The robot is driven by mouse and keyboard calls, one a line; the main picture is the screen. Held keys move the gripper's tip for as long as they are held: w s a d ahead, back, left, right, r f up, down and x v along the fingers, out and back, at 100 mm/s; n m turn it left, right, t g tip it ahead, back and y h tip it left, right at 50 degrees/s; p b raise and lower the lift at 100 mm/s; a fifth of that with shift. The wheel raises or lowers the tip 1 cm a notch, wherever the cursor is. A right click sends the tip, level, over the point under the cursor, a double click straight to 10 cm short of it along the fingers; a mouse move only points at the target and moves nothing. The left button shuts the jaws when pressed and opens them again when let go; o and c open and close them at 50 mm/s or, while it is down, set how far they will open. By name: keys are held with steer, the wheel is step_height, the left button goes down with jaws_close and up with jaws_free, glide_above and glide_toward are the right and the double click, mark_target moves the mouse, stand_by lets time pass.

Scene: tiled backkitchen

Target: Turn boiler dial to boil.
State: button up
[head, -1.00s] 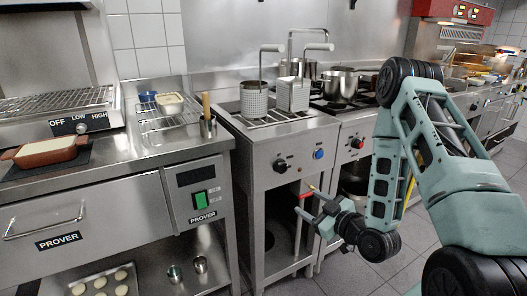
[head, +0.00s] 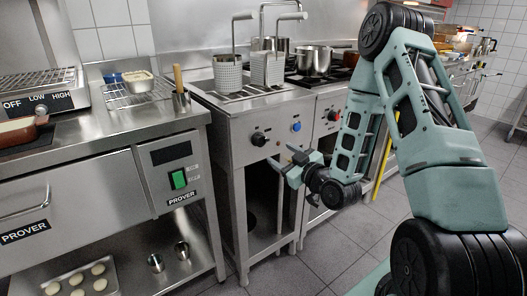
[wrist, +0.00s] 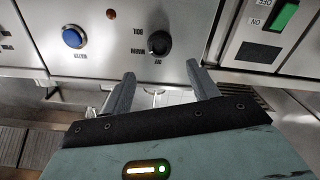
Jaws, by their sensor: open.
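The boiler (head: 228,151) is a steel unit with two perforated baskets on top. Its black dial (head: 259,139) is on the front panel, left of a blue button (head: 296,126). In the wrist view the boiler appears upside down, with the dial (wrist: 159,43) beside the labels BOIL, WARM and another too small to read surely. My gripper (head: 284,162) is open and empty, in front of the panel, below and right of the dial. In the wrist view its two fingers (wrist: 160,80) point towards the dial, apart from it.
The prover (head: 131,179) with its green switch (head: 178,179) stands to the left. A stove with a red-ringed knob (head: 333,115) and a pot (head: 314,60) stands to the right. The boiler's open underside is below my gripper. Tiled floor (head: 340,250) in front is free.

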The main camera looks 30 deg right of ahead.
mark_target(262, 141)
steer(key=w, duration=1)
steer(key=shift+a+r, duration=0.15)
steer(key=c, duration=1)
